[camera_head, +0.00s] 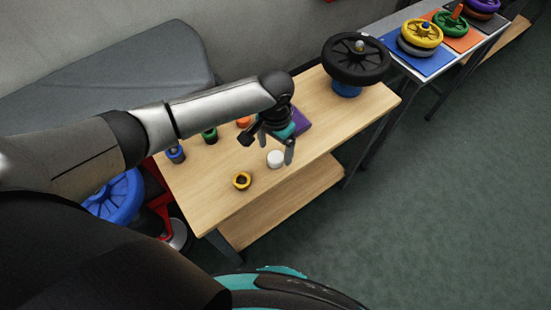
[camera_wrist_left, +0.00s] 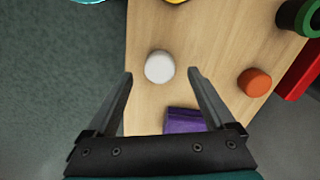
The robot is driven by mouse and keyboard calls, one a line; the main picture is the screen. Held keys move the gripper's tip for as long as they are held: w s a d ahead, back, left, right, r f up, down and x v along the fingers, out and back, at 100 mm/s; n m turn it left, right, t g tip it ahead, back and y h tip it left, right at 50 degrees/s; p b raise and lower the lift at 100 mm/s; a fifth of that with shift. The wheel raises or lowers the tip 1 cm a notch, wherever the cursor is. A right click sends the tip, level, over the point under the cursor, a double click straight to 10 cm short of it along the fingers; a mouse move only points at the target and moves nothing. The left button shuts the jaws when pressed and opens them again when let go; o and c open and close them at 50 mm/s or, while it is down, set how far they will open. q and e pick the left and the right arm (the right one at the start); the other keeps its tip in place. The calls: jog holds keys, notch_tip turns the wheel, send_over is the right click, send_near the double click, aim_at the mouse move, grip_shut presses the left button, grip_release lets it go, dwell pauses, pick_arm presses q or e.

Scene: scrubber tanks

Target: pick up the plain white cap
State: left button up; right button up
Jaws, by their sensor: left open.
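The plain white cap (camera_head: 275,158) sits on the wooden table (camera_head: 215,185), near its front edge in the head view. In the left wrist view the white cap (camera_wrist_left: 159,67) lies just beyond the fingertips, between their lines and nearer the left finger. My left gripper (camera_head: 270,150) is open and empty above the table, pointing down by the cap. Its two spread fingers also show in the left wrist view (camera_wrist_left: 161,75). I cannot tell from these views how high the fingertips are above the cap. My right gripper is not in view.
Blue (camera_head: 176,154), green (camera_head: 209,135) and orange (camera_wrist_left: 255,82) pieces and a purple block (camera_wrist_left: 185,120) are near. A black wheel (camera_head: 356,60) stands at the table's far right end.

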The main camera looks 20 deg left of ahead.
aim_at(276, 159)
pick_arm(q)
notch_tip(276, 159, down, 3)
jog(key=shift+r+b, duration=0.1)
jog(key=shift+b, duration=0.2)
jog(key=shift+r, duration=0.1)
grip_shut()
dwell(0.4)
